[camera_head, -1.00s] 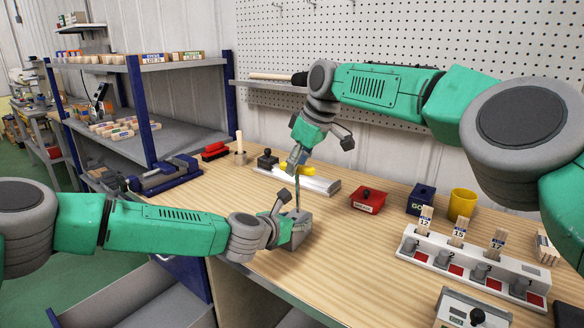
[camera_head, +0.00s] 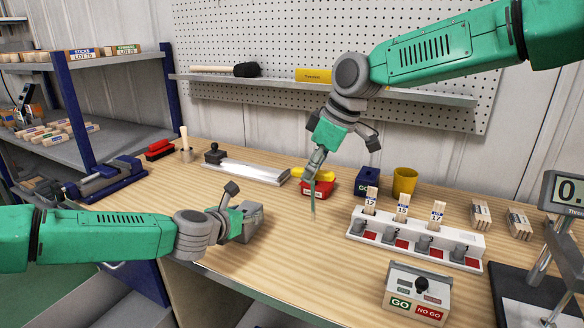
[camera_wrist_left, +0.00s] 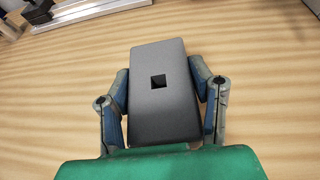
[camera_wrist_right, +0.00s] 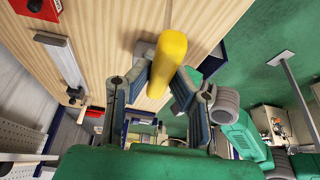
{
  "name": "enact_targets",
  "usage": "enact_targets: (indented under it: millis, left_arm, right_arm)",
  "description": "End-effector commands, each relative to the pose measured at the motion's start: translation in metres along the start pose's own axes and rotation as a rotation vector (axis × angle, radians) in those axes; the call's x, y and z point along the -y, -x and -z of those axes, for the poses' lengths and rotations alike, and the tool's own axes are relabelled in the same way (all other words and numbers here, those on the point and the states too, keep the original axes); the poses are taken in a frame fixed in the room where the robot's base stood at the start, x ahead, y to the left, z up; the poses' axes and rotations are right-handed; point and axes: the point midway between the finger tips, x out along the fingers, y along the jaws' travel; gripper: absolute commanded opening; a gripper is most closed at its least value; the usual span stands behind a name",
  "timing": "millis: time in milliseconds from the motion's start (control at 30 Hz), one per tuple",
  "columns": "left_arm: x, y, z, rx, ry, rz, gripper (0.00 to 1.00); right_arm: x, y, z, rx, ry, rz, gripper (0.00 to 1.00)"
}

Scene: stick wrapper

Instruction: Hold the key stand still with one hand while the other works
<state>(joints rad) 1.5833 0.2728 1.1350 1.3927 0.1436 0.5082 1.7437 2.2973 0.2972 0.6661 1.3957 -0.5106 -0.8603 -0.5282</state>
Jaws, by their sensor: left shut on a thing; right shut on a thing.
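The key stand (camera_head: 252,220) is a dark grey block on the wooden bench; the left wrist view shows its top (camera_wrist_left: 165,108) with an empty square hole. My left gripper (camera_head: 238,214) is shut on it, a finger on each side. My right gripper (camera_head: 316,162) is shut on the yellow handle (camera_head: 322,174) of a key, whose thin grey shaft (camera_head: 313,207) points down above the bench, right of the stand and apart from it. The handle also shows between the fingers in the right wrist view (camera_wrist_right: 166,62).
A white rack (camera_head: 415,242) with numbered wooden sticks stands to the right, with a GO/NO GO box (camera_head: 417,292) in front. A red box (camera_head: 318,188), a blue GO box (camera_head: 367,181) and a yellow cup (camera_head: 404,182) stand behind. The bench between stand and rack is clear.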

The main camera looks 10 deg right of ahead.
Motion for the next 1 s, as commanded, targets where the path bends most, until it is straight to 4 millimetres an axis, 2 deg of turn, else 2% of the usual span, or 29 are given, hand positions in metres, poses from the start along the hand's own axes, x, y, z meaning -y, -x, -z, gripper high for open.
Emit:
enact_targets:
  millis: [33,467,800,1000]
  left_arm:
    - [0.001,-0.001,0.005,-0.006,0.000,0.001,0.10]
    - [0.001,-0.001,0.004,-0.006,0.000,0.002,0.10]
    - [0.001,0.000,0.004,-0.006,0.000,0.003,0.10]
    - [0.001,0.000,0.004,-0.006,0.000,0.003,0.10]
  right_arm:
    - [0.000,0.001,-0.002,-0.001,0.000,0.000,0.00]
    - [0.000,0.003,-0.004,-0.001,0.001,0.000,0.00]
    - [0.000,0.020,0.004,-0.001,0.001,-0.001,0.00]
    - [0.000,0.021,0.004,-0.001,0.001,0.000,0.00]
